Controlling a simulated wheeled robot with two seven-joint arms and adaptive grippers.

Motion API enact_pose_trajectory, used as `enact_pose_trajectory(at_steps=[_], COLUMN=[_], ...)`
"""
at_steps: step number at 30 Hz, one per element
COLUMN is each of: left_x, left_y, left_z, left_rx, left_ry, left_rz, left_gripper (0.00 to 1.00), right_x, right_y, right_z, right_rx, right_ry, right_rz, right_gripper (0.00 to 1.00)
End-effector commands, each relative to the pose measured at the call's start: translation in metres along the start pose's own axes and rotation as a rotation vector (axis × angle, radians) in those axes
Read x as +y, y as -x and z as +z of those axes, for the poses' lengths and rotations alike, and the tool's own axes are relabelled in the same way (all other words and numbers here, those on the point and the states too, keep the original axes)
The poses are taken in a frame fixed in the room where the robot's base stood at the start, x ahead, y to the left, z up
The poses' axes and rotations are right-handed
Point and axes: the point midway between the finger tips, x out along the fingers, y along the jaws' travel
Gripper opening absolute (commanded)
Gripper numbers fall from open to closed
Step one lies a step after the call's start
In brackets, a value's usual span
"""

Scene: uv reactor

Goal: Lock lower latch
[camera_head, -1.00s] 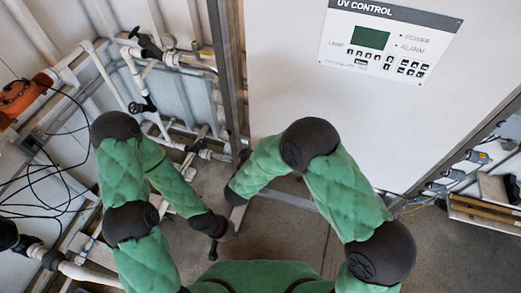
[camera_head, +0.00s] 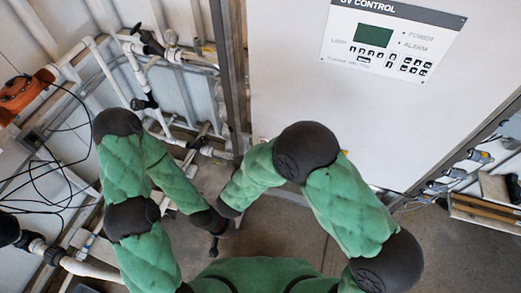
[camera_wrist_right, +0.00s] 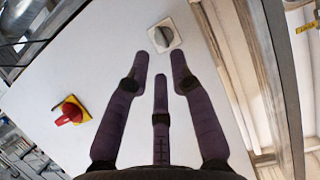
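A grey rotary latch (camera_wrist_right: 163,37) on a light square plate sits on the white cabinet door in the right wrist view. My right gripper (camera_wrist_right: 160,64) is open and empty, with its fingers spread and pointing at the latch. The fingertips appear just short of it, and I see no contact. In the head view the right gripper and the latch are hidden; only my right arm shows. My left gripper (camera_head: 214,247) is a small dark shape below the left wrist in the head view, away from the cabinet. Its finger opening cannot be made out.
The white UV cabinet (camera_head: 290,85) carries a control panel (camera_head: 390,40). A red and yellow switch (camera_wrist_right: 70,112) is on the door, left of my right gripper. White pipes (camera_head: 140,75) and an orange device (camera_head: 25,92) stand left. A wooden-sided box (camera_head: 484,206) lies right.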

Motion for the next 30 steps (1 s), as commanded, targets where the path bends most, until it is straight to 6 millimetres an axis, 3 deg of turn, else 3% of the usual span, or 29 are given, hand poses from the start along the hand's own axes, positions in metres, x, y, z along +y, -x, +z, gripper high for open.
enact_pose_trajectory(at_steps=[6,12,30], left_x=[0.000,0.000,0.000], left_y=[0.000,0.000,0.000], left_z=[0.000,0.000,0.000], left_rx=[0.000,0.000,0.000], left_ry=[0.000,0.000,0.000], left_rz=[0.000,0.000,0.000], left_gripper=[0.00,0.00,0.00], right_x=[-0.001,0.000,0.000], right_y=[0.039,0.057,0.061], right_z=[0.000,0.001,0.001], right_rx=[0.001,-0.001,-0.001], right_ry=[0.003,0.001,0.001], right_rz=[-0.004,-0.001,0.000], right_gripper=[0.24,0.24,0.24])
